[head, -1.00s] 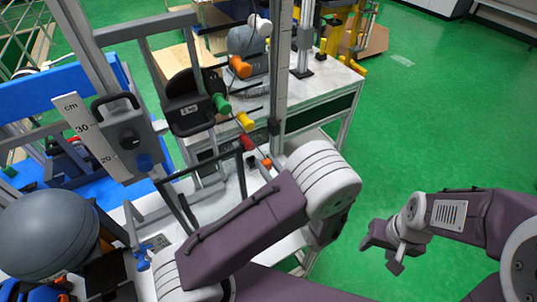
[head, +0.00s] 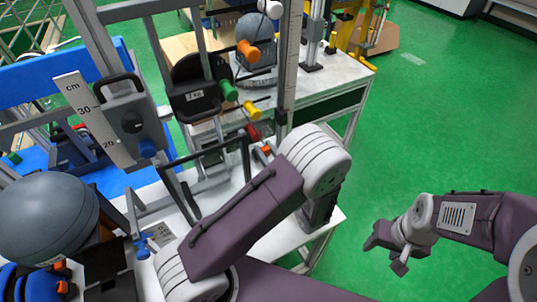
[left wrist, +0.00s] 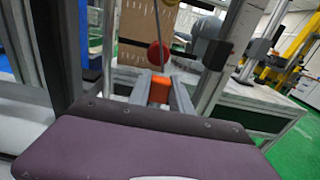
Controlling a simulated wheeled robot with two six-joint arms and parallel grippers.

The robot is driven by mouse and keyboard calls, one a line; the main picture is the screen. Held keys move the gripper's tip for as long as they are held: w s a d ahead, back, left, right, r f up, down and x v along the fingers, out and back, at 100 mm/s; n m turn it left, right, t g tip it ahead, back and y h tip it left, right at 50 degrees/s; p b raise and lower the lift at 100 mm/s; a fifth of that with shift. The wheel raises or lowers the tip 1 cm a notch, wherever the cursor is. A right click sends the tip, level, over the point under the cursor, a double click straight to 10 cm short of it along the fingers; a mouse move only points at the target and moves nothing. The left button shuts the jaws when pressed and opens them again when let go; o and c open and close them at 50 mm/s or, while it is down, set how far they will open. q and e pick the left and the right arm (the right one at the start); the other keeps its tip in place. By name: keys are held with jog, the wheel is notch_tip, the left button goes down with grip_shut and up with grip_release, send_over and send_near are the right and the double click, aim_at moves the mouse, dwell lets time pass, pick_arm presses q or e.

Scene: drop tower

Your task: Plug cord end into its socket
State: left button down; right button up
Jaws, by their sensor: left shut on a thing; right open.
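An orange block (left wrist: 160,89), seemingly the cord end, sits between the two grey fingers of my left gripper (left wrist: 161,92) in the left wrist view. The gripper is shut on it. A thin dark cord or rod (left wrist: 157,35) runs upward behind it, and a red round knob (left wrist: 158,53) shows just beyond. In the head view a small orange piece (head: 266,149) shows past my left arm, which hides most of that gripper. I cannot clearly tell which part is the socket. My right gripper (head: 386,250) is open and empty over the green floor.
A tower frame carries a ruler (head: 92,118), a black 2 kg weight (head: 190,95), and green (head: 228,90), yellow (head: 251,110) and orange (head: 248,48) knobs. A dark grey ball (head: 45,215) stands at left. The floor at right is clear.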

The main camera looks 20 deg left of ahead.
aim_at(258, 141)
pick_arm(q)
jog(key=shift+x, duration=2.5)
jog(key=shift+w+a+f+b, duration=0.15)
jog(key=shift+a+f+b, duration=0.05)
jog(key=shift+f+b, duration=1)
jog(key=shift+f, duration=0.4)
jog(key=c, duration=1.1)
grip_release()
jog(key=v, duration=0.7)
jog(key=shift+p, duration=0.3)
